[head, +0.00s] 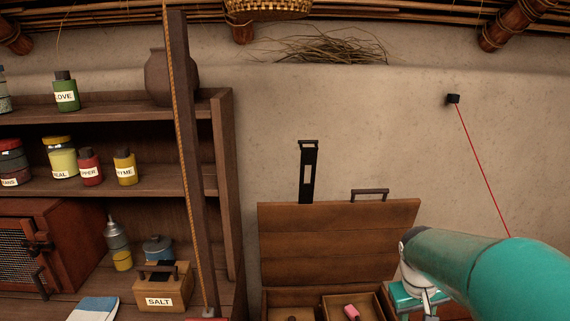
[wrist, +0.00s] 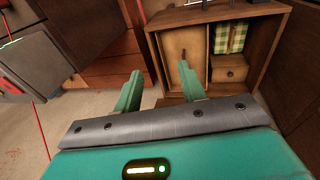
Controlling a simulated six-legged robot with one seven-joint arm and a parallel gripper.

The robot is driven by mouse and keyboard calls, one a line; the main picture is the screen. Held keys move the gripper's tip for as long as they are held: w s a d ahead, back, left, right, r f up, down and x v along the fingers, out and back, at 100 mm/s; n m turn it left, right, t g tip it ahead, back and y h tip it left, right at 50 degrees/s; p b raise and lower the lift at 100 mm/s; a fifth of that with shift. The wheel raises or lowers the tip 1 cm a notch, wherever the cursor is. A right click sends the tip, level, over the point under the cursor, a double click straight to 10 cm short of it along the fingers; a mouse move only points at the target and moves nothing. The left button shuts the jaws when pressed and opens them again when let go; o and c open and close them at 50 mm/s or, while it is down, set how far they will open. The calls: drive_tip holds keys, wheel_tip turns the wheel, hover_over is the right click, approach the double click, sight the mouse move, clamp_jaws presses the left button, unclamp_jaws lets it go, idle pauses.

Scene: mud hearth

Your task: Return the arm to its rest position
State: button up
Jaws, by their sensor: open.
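My teal arm reaches in from the lower right in the head view. My gripper shows in the wrist view (wrist: 160,88), with its two teal fingers spread apart and nothing between them. It points toward a wooden cabinet with an open front (wrist: 218,14), apart from it as far as I can tell. In the head view the gripper's fingers are not clearly visible; the arm hides that area.
A wooden chest with its lid raised (head: 338,240) stands at the lower middle. A shelf (head: 110,190) with several jars and a salt box (head: 163,287) fills the left. A red cord (head: 482,170) runs down from a black wall bracket (head: 453,99).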

drive_tip(key=s+a+r+t+y, duration=0.1)
drive_tip(key=s+a+r+t, duration=0.1)
drive_tip(key=s+a+r, duration=0.2)
drive_tip(key=s+a+r+t+y, duration=0.1)
drive_tip(key=s+a+r, duration=0.3)
drive_tip(key=s+a, duration=0.4)
drive_tip(key=shift+s+a+r+m+t, duration=0.2)
drive_tip(key=shift+s+a+m+t, duration=0.15)
drive_tip(key=shift+s+t, duration=0.6)
drive_tip(key=shift+s+g, duration=0.2)
drive_tip(key=shift+g, duration=0.05)
drive_tip(key=shift+c, duration=0.3)
